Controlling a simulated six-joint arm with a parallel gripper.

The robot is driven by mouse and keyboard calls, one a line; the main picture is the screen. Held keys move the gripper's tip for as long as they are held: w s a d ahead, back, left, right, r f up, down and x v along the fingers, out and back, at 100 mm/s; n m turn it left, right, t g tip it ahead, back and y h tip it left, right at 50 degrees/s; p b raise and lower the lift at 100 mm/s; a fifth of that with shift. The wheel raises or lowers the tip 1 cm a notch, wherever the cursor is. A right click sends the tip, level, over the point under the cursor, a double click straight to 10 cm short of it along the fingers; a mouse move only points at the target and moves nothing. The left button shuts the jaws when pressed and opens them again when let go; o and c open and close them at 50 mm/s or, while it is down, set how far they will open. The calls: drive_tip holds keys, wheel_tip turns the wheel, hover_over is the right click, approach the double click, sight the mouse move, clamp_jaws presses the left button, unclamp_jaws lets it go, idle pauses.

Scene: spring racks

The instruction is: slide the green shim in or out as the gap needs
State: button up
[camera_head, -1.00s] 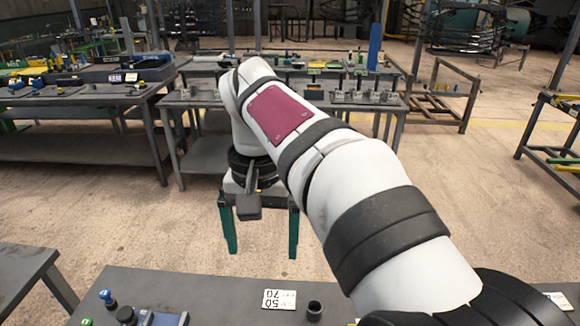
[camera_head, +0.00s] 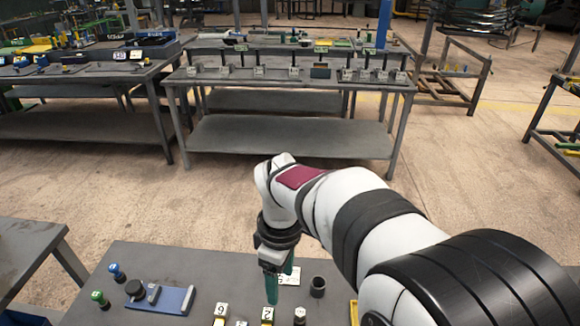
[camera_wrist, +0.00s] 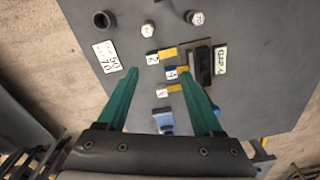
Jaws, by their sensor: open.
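My gripper (camera_head: 279,276) is open, with green fingers pointing down over the near bench (camera_head: 215,262). In the wrist view its two fingertips (camera_wrist: 159,74) stand wide apart with nothing between them in their grip. I cannot tell for sure which is the green shim. A dark slotted block (camera_wrist: 203,66) lies to their right, by a label plate (camera_wrist: 220,60).
A card marked 50 and 70 (camera_wrist: 106,57) and a dark round cup (camera_wrist: 102,20) are at the upper left. Two pale hex pieces stand near the top. A blue plate (camera_head: 175,299), a blue knob (camera_head: 116,271) and a green knob (camera_head: 99,298) are on the bench's left.

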sight(268, 314)
drive_tip(key=a+f+n, duration=0.1)
drive_tip(key=f, duration=0.5)
drive_tip(key=w+a+f+n, duration=0.1)
drive_tip(key=f, duration=0.5)
drive_tip(key=w+a+f+n, duration=0.1)
drive_tip(key=f, duration=0.5)
drive_tip(key=shift+w+a+f+n, duration=0.15)
drive_tip(key=shift+w+a+n, duration=0.1)
drive_tip(key=shift+a+n, duration=0.1)
clamp_jaws()
